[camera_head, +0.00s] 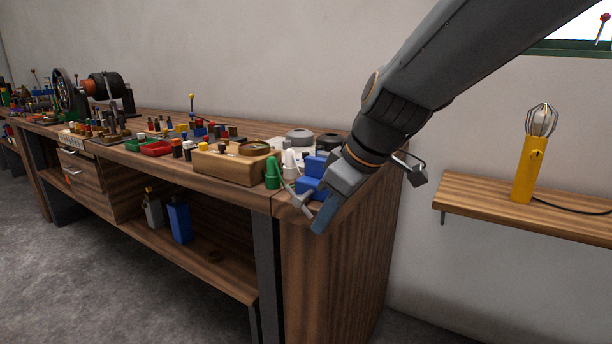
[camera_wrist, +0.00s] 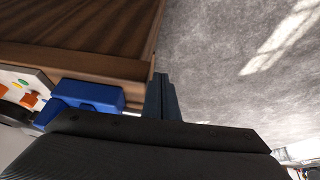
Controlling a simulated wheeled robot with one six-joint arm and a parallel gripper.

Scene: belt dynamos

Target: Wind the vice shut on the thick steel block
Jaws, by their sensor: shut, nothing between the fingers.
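The blue vice (camera_head: 311,184) sits at the right front corner of the wooden workbench, partly hidden behind my gripper. In the wrist view a blue vice body (camera_wrist: 88,96) lies left of my fingers, close to the bench edge. My gripper (camera_head: 323,217) hangs just off the bench's front edge, in front of the vice, fingers pointing down. Its fingers (camera_wrist: 160,97) are together and empty. A small grey metal piece (camera_head: 303,199) shows beside the fingers; I cannot tell whether it is the vice's handle or whether they touch. I cannot make out the steel block or the jaw gap.
Several small parts and a red tray (camera_head: 156,147) crowd the bench. A wall shelf (camera_head: 560,219) with a yellow lamp (camera_head: 527,168) is at right. Floor in front is clear.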

